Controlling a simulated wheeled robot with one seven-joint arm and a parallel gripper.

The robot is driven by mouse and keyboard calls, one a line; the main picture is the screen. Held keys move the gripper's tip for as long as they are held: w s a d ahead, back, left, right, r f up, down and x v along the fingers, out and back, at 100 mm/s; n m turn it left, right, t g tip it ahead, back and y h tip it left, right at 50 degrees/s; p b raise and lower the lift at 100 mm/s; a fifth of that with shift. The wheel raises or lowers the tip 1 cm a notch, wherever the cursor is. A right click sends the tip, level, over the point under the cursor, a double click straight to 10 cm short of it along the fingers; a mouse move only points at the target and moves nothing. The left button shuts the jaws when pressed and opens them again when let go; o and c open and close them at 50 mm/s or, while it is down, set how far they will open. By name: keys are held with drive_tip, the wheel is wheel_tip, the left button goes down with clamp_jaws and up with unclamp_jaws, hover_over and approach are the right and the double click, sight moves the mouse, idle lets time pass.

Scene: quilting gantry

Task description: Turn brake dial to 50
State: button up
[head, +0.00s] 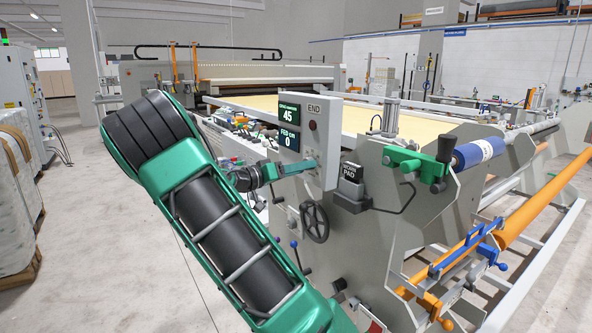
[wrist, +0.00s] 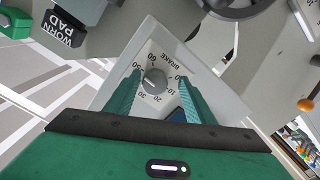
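The brake dial (wrist: 154,82) is a small round grey knob on a pale square plate (wrist: 150,38) marked BRAKE, with numbers around it. The plate appears tilted in the wrist view. The 50 is at the knob's upper left and the 60 above it; the 40 looks hidden by a finger. I cannot clearly read where the knob points. My gripper (wrist: 157,80) is open, its green ribbed fingers on either side of the knob, with gaps visible. In the head view my gripper (head: 312,164) is at the panel's lower part; the dial is not distinguishable there.
The grey panel (head: 322,127) carries screens reading 45 (head: 288,114) and FED ON 0 (head: 288,141). Below are a black handwheel (head: 315,222) and a WORN PAD box (head: 352,188). A green clamp (head: 402,158) and blue roller (head: 478,153) lie right.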

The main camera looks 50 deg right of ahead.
drive_tip(key=shift+r, duration=0.15)
drive_tip(key=shift+a, duration=0.1)
drive_tip(key=v, duration=1)
drive_tip(key=shift+a, duration=0.25)
drive_tip(key=shift+w, duration=0.15)
drive_tip(key=r+x, duration=0.1)
drive_tip(key=x, duration=0.9)
drive_tip(key=shift+d+m, duration=0.25)
drive_tip(key=shift+m, duration=0.15)
drive_tip(key=shift+c, duration=0.5)
drive_tip(key=c, duration=0.9)
